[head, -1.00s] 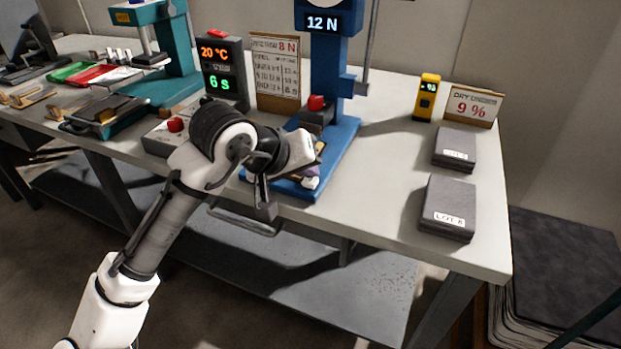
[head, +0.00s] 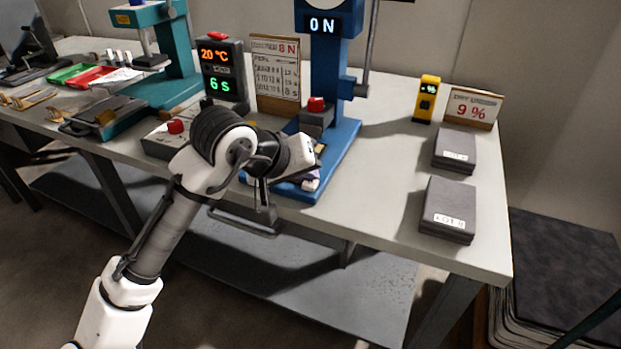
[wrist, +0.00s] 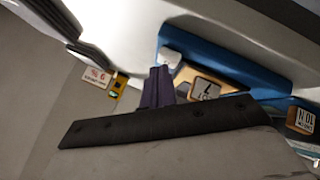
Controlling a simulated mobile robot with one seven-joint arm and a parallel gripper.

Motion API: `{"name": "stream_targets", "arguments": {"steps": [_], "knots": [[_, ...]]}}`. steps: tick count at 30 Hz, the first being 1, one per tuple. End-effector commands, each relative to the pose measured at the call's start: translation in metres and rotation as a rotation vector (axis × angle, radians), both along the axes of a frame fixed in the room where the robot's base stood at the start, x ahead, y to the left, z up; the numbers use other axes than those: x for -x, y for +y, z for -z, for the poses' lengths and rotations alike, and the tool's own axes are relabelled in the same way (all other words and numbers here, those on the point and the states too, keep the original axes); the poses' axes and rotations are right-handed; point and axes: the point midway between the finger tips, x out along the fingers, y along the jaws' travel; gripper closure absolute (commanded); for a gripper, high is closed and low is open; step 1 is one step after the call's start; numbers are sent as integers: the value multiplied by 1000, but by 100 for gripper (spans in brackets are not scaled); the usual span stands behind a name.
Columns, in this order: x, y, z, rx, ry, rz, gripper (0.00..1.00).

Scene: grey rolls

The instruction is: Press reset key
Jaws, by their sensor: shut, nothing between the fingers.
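A blue test stand (head: 345,140) with a display (head: 322,25) reading 0 N stands on the table. A small pale key-like block (head: 311,185) sits at the front corner of its base; it also shows in the wrist view (wrist: 169,58). I cannot read a reset marking on it. My gripper (head: 306,176) is shut and empty, its dark purple fingers (wrist: 159,85) pointing at that block. The fingertips are at or very close to it; contact cannot be told. My arm hides part of the base. A labelled plate (wrist: 207,88) lies on the base beside the fingers.
A red button (head: 316,103) tops a grey block on the stand. Another red button (head: 176,126) is on a grey box left of my wrist. Dark pads (head: 447,207) lie at right, near a yellow meter (head: 427,98). The table between stand and pads is clear.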

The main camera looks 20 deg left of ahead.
Motion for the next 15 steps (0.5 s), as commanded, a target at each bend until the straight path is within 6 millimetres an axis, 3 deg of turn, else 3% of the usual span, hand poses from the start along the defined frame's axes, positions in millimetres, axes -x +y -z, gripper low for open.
{"name": "stream_targets", "arguments": {"steps": [6, 15], "knots": [[0, 0, -15, 1, 0, 1, 100], [0, 0, -15, 0, -1, -1, 100]]}}
